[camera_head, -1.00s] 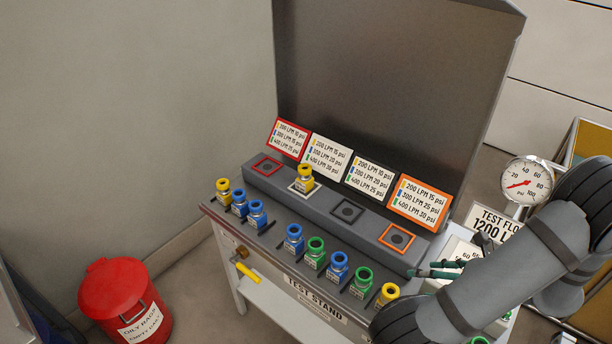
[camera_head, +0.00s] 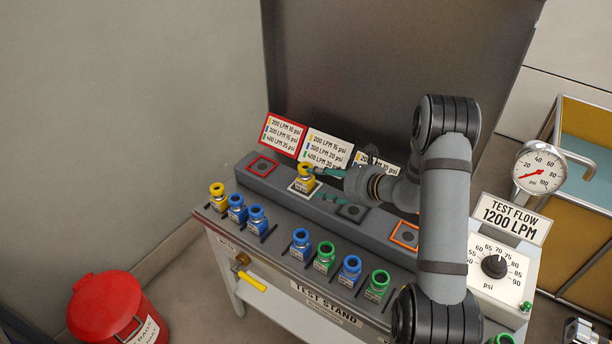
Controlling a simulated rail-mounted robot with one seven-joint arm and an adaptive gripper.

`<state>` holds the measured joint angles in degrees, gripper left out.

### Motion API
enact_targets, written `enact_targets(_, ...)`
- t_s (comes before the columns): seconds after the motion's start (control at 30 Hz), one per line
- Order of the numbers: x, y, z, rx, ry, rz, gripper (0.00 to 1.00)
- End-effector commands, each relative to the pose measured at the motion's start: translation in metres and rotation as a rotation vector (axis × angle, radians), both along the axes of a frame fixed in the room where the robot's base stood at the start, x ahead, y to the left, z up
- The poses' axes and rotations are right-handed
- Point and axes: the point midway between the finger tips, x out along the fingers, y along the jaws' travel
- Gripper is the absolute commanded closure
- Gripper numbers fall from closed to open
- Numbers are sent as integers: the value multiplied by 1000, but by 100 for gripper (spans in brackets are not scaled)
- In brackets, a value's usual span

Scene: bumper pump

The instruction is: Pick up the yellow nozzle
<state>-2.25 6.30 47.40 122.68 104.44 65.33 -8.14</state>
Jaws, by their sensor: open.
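A yellow nozzle (camera_head: 305,180) stands upright on the white-outlined square of the stand's raised ledge. Another yellow nozzle (camera_head: 217,196) stands at the left end of the front row. My gripper (camera_head: 319,183) is open, with its teal fingers pointing left just to the right of the nozzle on the white square. The upper finger is near that nozzle's top and the lower one is near its base. I cannot tell whether they touch it or how far they reach around it. My arm covers the front row's right part.
Blue nozzles (camera_head: 257,218) and green nozzles (camera_head: 325,256) line the front row. The red square (camera_head: 262,166), black square (camera_head: 352,211) and orange square (camera_head: 405,235) show no nozzle. Signs and a tall back panel (camera_head: 370,70) stand behind; a gauge (camera_head: 540,168) stands right.

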Motion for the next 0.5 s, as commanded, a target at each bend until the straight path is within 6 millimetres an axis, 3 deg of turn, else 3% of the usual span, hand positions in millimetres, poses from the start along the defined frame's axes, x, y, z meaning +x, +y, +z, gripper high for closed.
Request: enact_targets(0.5,34,36,-27,-1,1,4,44)
